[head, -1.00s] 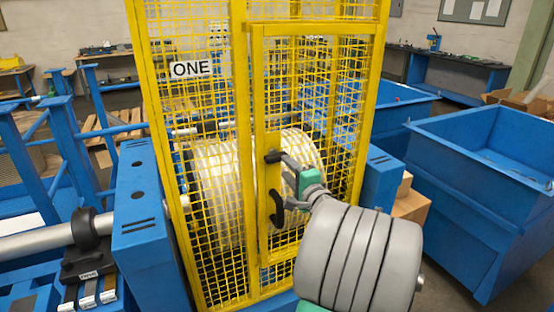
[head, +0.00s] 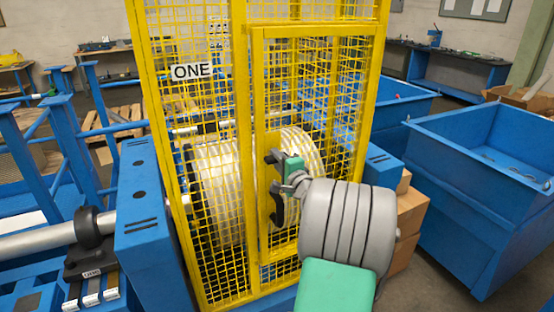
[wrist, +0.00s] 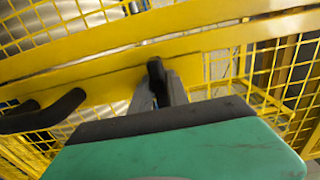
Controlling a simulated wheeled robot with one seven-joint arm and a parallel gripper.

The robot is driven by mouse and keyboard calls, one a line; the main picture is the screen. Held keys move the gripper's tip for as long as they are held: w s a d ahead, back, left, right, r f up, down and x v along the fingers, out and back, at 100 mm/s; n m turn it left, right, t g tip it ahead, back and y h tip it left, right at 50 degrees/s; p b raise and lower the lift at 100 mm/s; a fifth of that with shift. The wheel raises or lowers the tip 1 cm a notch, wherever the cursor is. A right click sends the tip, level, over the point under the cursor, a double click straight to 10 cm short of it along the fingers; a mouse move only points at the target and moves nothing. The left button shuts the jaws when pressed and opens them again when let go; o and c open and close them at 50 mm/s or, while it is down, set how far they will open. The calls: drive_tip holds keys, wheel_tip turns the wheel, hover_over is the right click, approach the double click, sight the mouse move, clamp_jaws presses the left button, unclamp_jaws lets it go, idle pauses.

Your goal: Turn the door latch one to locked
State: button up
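The door latch is a small black lever on the yellow door (head: 262,200) of the mesh cage marked ONE (head: 190,71). In the head view the latch (head: 271,157) shows at the left end of my gripper (head: 279,159). In the wrist view the latch (wrist: 156,70) stands between the two grey fingers of my gripper (wrist: 159,90). They lie close against its sides, with little gap, and seem shut on it. My green hand hides its lower part. A curved black handle (head: 279,215) sits on the door below the latch; it also shows in the wrist view (wrist: 42,115).
A blue bin (head: 480,190) stands to the right of the cage, with cardboard boxes (head: 408,215) between them. Blue machine frames and a shaft (head: 35,242) lie on the left. Yellow mesh is close around my gripper.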

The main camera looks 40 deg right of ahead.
clamp_jaws()
